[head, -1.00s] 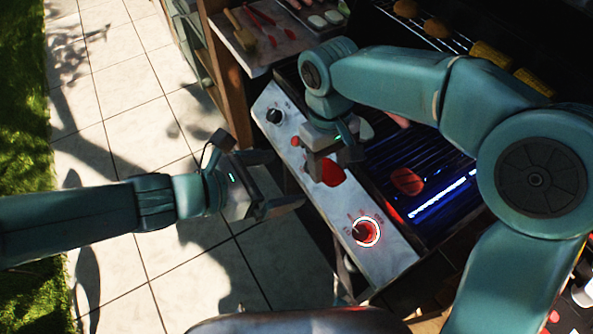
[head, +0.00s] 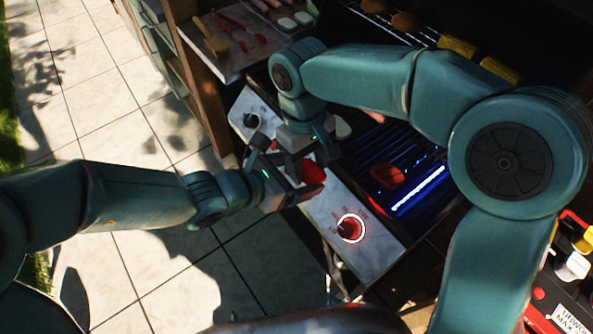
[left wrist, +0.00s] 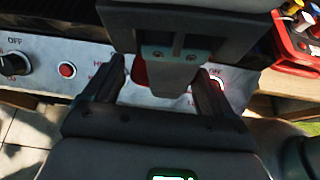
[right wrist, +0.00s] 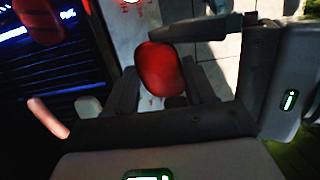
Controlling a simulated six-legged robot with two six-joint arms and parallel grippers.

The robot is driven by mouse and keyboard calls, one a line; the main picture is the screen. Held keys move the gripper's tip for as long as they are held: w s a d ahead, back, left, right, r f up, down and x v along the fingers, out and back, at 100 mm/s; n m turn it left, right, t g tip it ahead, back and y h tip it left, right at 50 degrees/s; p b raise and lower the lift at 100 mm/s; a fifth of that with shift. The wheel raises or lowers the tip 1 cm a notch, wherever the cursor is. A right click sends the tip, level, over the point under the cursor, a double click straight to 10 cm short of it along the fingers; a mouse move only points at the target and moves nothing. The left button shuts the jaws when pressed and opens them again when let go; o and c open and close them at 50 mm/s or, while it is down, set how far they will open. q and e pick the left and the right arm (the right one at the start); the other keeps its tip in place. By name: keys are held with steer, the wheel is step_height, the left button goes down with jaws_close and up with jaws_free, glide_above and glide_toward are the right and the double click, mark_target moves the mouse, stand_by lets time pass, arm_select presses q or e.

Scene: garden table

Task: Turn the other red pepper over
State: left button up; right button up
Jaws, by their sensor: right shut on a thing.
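My right gripper (head: 303,158) is shut on a red pepper (head: 314,172), held above the grill's front panel. The right wrist view shows this pepper (right wrist: 160,68) between the fingers. My left gripper (head: 283,170) is open close beside it, on the side away from the grill. In the left wrist view its fingers (left wrist: 160,72) stand apart, with the right gripper and a sliver of red between them. I cannot tell whether they touch the pepper. Another red pepper (head: 387,177) lies on the grill grate; it also shows in the right wrist view (right wrist: 40,18).
A side shelf (head: 205,60) holds a brush and red-handled tools. Corn (head: 458,46) lies on the upper rack. The paving at left is open.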

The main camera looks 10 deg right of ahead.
mark_target(303, 164)
arm_select(q)
steer(key=c, duration=0.5)
arm_select(e)
steer(key=shift+s, duration=0.1)
steer(key=o, duration=1.1)
steer(key=shift+r, duration=0.1)
steer(key=shift+r, duration=0.3)
step_height(303, 164, up, 11)
steer(key=w, duration=0.1)
steer(key=shift+w+a, duration=0.35)
steer(key=shift+a, duration=0.05)
